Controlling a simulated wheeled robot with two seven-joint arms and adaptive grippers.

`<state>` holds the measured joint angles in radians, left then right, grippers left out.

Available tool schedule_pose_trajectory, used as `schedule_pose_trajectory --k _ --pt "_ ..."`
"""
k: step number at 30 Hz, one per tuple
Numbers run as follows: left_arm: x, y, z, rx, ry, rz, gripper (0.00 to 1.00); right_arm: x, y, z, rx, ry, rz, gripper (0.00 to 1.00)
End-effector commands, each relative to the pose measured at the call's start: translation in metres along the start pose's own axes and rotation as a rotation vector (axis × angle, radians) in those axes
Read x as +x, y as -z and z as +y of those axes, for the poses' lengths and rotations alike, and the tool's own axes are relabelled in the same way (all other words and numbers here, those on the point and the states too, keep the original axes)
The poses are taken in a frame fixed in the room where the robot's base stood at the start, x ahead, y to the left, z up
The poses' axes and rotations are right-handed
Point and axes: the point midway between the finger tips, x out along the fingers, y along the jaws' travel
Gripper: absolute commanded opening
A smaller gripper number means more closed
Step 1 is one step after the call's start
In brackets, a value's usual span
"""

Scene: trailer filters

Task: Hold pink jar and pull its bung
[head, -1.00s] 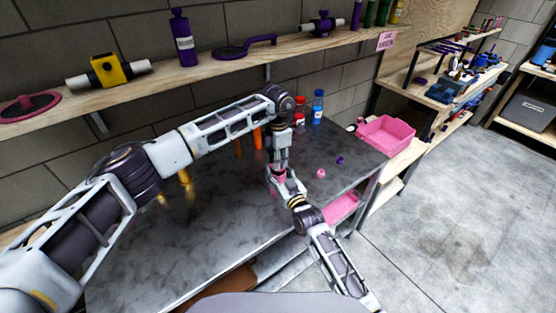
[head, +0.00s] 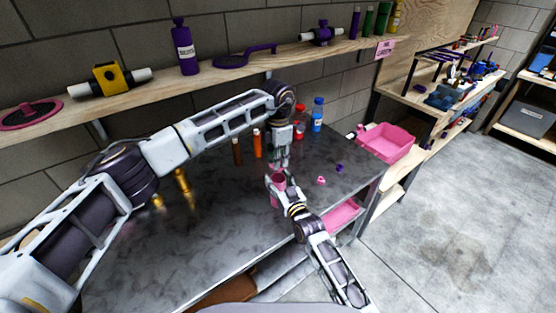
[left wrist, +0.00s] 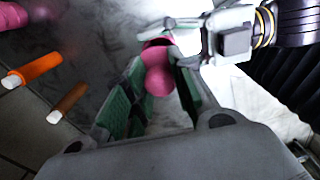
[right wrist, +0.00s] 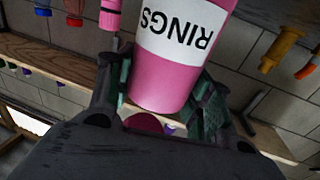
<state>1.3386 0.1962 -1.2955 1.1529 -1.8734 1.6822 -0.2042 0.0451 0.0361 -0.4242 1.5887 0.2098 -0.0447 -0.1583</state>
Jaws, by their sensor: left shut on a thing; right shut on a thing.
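The pink jar (head: 275,200) is upright over the bench in the head view, with my right gripper (head: 278,183) shut around it. The right wrist view shows the jar (right wrist: 165,85) upside down in the picture, its white label reading RINGS, between the fingers (right wrist: 160,105). My left gripper (head: 280,165) points down just above it. In the left wrist view its fingers (left wrist: 150,95) are shut on the round pink bung (left wrist: 158,78). The jar's dark mouth (left wrist: 158,43) shows beyond the bung, which looks clear of it. The exact gap is hard to tell.
A pink bin (head: 388,143) is farther right.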

Motion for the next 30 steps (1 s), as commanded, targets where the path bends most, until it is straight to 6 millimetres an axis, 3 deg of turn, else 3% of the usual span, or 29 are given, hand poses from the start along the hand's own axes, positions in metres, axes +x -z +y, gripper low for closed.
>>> schedule_pose_trajectory --k 1,2,7,20,30 --pt "0.0 0.0 0.0 0.0 0.0 0.0 0.0 0.0 0.0 0.0 0.0 0.0 0.0 0.08" --pt "0.0 0.0 0.0 0.0 0.0 0.0 0.0 0.0 0.0 0.0 0.0 0.0 0.0 0.55" --pt "0.0 0.0 0.0 0.0 0.0 0.0 0.0 0.0 0.0 0.0 0.0 0.0 0.0 0.76" --pt "0.0 0.0 0.0 0.0 0.0 0.0 0.0 -0.001 0.0 0.0 0.0 0.0 0.0 0.76" --pt "0.0 0.0 0.0 0.0 0.0 0.0 0.0 -0.02 -0.001 0.0 0.0 0.0 -0.001 0.76"
